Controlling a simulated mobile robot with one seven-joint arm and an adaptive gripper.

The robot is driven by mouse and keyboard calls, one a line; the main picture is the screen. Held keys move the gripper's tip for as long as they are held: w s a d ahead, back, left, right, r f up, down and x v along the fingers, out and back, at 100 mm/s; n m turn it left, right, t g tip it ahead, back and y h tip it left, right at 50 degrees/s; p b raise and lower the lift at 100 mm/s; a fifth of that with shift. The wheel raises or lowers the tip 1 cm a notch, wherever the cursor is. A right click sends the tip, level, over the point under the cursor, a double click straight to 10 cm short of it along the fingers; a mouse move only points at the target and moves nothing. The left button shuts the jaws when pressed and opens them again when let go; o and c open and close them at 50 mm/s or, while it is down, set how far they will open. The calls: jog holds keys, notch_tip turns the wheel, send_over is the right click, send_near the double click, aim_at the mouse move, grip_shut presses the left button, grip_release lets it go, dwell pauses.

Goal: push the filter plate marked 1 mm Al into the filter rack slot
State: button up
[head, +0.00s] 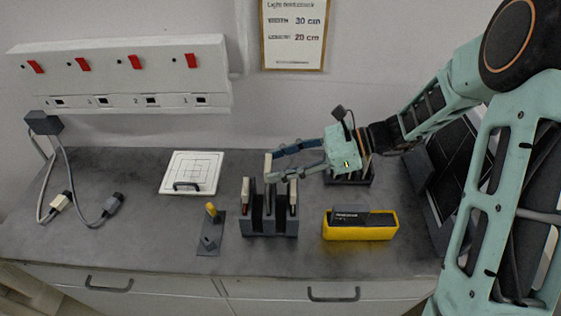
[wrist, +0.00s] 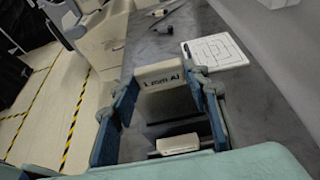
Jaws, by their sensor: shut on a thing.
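The filter plate marked 1 mm Al shows its cream, labelled top edge (wrist: 160,72) in the wrist view. It is upright between the two blue fingers of my gripper (wrist: 158,84), which is shut on it. In the head view the plate (head: 268,163) stands over the middle of the dark filter rack (head: 270,228), and my gripper (head: 271,166) reaches it from the right. Cream-topped plates stand at the rack's left (head: 245,192) and right (head: 293,191). How deep the held plate's lower edge sits in the middle slot cannot be told.
A yellow box with a dark top (head: 360,231) stands right of the rack. A grey fixture with a yellow knob (head: 210,230) is to its left. A white gridded board (head: 192,171) lies behind. Cables with plugs (head: 88,205) lie at the far left. The counter's front is clear.

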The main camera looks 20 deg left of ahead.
notch_tip(320, 180, down, 9)
jog(key=b, duration=0.5)
jog(key=shift+b, duration=0.4)
dwell(2.2)
jog(key=o, duration=1.3)
jog(key=shift+r, duration=0.1)
jog(key=v, duration=1.2)
